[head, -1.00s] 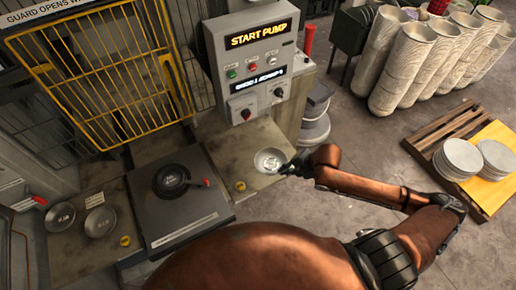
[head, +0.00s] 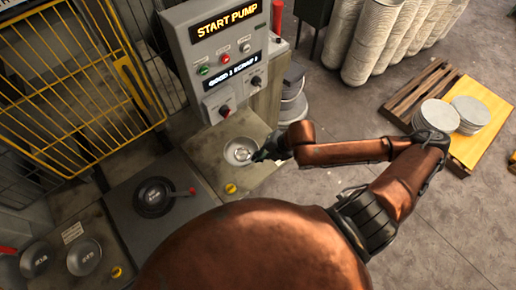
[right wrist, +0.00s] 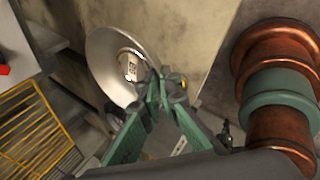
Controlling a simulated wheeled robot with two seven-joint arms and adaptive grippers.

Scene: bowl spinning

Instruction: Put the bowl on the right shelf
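A shallow metal bowl (head: 240,152) is over the right shelf (head: 207,151), below the control panel. It also shows in the right wrist view (right wrist: 112,62), with a label in its middle. My right gripper (head: 266,153) is at the bowl's right edge. In the right wrist view its green fingers (right wrist: 165,88) close together on the bowl's rim. I cannot tell whether the bowl's underside touches the shelf. My left gripper is not in view.
A control panel (head: 215,50) stands behind the shelf. A grey press plate (head: 125,209) with a black dish (head: 154,197) lies to the left, below a yellow mesh guard (head: 75,100). Two more bowls sit at lower left. A pallet (head: 420,92) with stacked discs stands at right.

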